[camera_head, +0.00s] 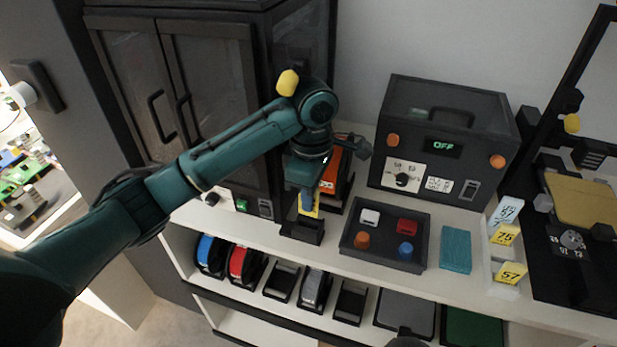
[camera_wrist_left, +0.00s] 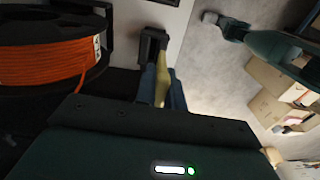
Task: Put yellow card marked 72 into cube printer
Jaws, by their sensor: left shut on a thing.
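My left gripper (camera_head: 307,208) points down over the shelf top and is shut on a yellow card (camera_head: 317,209). The card also shows between the fingers in the left wrist view (camera_wrist_left: 162,86); its number cannot be read. The card's lower end is at a small black holder (camera_head: 301,231), also seen just beyond the fingertips (camera_wrist_left: 151,44); I cannot tell whether it is inside. A black boxy machine (camera_head: 447,105) with an "OFF" display, dial and card slot stands to the right. I cannot tell which machine is the cube printer. What looks like my right gripper (camera_wrist_left: 226,26) shows small in the wrist view.
A dark two-door cabinet (camera_head: 205,85) with a green button and slot stands left. An orange spool (camera_wrist_left: 48,55) is close behind the gripper. A black tray of coloured blocks (camera_head: 352,249), a teal block (camera_head: 456,249) and a white card rack (camera_head: 488,268) with marked cards stand right.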

